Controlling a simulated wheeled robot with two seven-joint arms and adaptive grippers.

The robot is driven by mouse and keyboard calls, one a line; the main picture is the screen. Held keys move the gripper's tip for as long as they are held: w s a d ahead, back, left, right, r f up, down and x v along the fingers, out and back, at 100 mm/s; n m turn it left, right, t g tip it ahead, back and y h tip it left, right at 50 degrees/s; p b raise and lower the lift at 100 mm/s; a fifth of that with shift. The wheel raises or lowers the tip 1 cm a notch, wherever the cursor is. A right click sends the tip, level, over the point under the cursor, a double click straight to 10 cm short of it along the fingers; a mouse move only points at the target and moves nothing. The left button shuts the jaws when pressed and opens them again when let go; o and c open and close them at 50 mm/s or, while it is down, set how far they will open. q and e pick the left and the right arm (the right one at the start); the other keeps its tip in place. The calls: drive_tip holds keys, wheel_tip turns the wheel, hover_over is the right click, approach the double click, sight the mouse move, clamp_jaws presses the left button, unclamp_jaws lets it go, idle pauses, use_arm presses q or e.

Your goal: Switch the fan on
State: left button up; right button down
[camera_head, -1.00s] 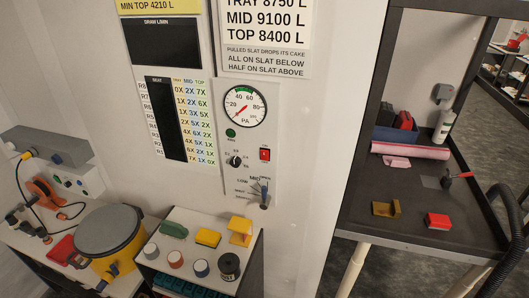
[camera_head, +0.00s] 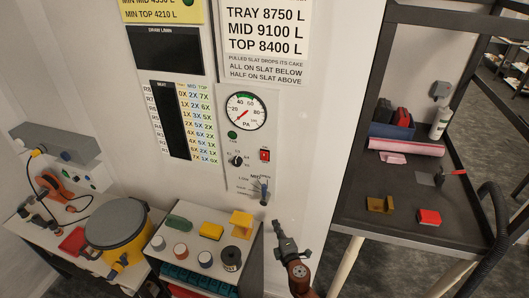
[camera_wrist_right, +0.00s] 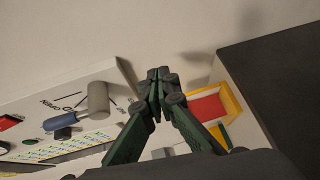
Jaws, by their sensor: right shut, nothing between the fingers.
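A pale control panel (camera_head: 233,178) is fixed to the white wall. It carries a red rocker switch (camera_head: 264,155), a round PA gauge (camera_head: 246,111), a small black knob (camera_head: 237,161) and a lever (camera_head: 264,192). I cannot tell which way the rocker is set. My right gripper (camera_head: 277,226) is below and right of the panel, apart from it. In the wrist view its fingertips (camera_wrist_right: 159,75) are together with nothing between them. The panel (camera_wrist_right: 95,80) shows tilted at left there, with a grey and blue lever and a red part at its edge. My left gripper is not in view.
A small shelf unit (camera_head: 160,262) below the panel holds several pucks, a yellow block (camera_head: 211,230) and a yellow bracket (camera_head: 241,224). A lidded yellow pot (camera_head: 117,260) stands to the left. A dark rack (camera_head: 350,212) stands at right. The wall right of the panel is clear.

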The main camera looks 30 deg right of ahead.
sight(265, 156)
drive_tip(key=a+r+n+t, duration=0.1)
drive_tip(key=r, duration=0.4)
drive_tip(key=a+r+n+t+p, duration=0.1)
drive_tip(key=r, duration=0.4)
drive_tip(key=w+r+n+t, duration=0.1)
drive_tip(key=r, duration=0.5)
drive_tip(key=shift+w+a+p, duration=0.1)
drive_tip(key=shift+a+p, duration=0.2)
drive_tip(key=shift+a, duration=0.1)
drive_tip(key=a+r+n+t+y, duration=0.1)
drive_tip(key=a+r+n, duration=0.2)
drive_tip(key=r, duration=0.3)
drive_tip(key=a+r+n+t+y+p, duration=0.1)
drive_tip(key=a+r+n+t+y, duration=0.1)
drive_tip(key=r, duration=0.4)
drive_tip(key=shift+a+r+n, duration=0.35)
drive_tip(key=shift+a+n, duration=0.2)
drive_tip(key=shift+n, duration=0.55)
drive_tip(key=shift+w, duration=0.1)
drive_tip(key=shift+w+d+r+b, duration=0.25)
drive_tip(key=shift+w+d, duration=0.7)
drive_tip(key=shift+d, duration=0.15)
drive_tip(key=shift+w+d+r+b, duration=0.25)
drive_tip(key=shift+w+d, duration=0.65)
drive_tip(key=shift+d, duration=0.25)
drive_tip(key=shift+w+d+r+b, duration=0.2)
drive_tip(key=shift+w+d+b, duration=0.05)
drive_tip(key=shift+w+d, duration=0.8)
drive_tip(key=shift+s, duration=0.1)
drive_tip(key=shift+d, duration=0.15)
